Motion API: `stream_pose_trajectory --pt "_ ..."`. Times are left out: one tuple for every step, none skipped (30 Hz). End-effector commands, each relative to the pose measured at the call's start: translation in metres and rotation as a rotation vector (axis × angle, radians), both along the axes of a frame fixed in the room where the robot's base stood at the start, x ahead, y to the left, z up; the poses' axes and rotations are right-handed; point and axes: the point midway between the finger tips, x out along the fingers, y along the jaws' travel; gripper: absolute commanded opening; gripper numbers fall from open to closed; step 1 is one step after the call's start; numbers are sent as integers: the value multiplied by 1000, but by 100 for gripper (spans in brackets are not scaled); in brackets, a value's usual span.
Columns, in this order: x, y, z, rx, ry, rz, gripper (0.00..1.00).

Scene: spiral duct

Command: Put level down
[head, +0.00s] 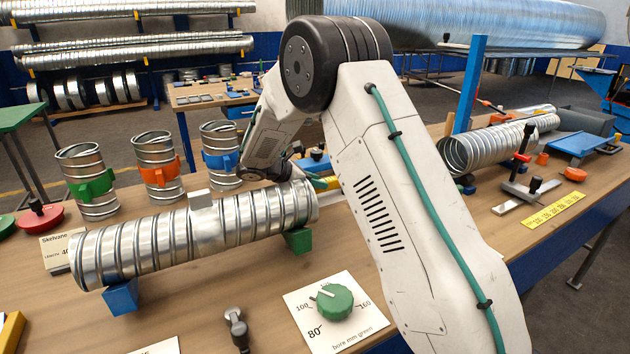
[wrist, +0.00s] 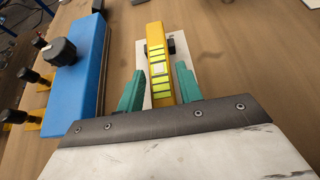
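The level is a yellow bar with bright green stripes (wrist: 157,62). In the wrist view it lies over a white plate (wrist: 185,88), with small dark blocks at its sides. My gripper (wrist: 160,76) has green fingers, one on each side of the level's near part. A narrow gap shows between fingers and bar, so it looks open around the level. In the head view the yellow level (head: 328,183) shows partly beside my gripper, behind the ribbed duct; my arm hides much of that spot.
A ribbed metal duct (head: 165,245) rests on blue and green supports in front. Collared duct pieces (head: 155,163) stand at the back left. A blue block with a black knob (wrist: 88,65) is left of the level. Bare wood lies to its right.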

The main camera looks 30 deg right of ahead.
Motion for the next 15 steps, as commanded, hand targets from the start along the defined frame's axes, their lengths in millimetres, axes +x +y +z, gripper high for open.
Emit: stream_pose_trajectory --pt "0 0 0 0 0 0 47" --pt "0 0 0 0 0 0 47" --pt "0 0 0 0 0 0 47" --pt "0 0 0 0 0 0 47" --pt "0 0 0 0 0 0 47" --pt "0 0 0 0 0 0 47" --pt "0 0 0 0 0 0 47" --pt "0 0 0 0 0 0 47" --pt "0 0 1 0 0 0 47" --pt "0 0 2 0 -1 0 47" --pt "0 0 3 0 -1 0 47" --pt "0 2 5 0 -1 0 47" --pt "1 6 7 -1 -2 1 47" --pt "1 9 9 -1 -2 2 47" --pt "1 15 12 0 -3 3 47"
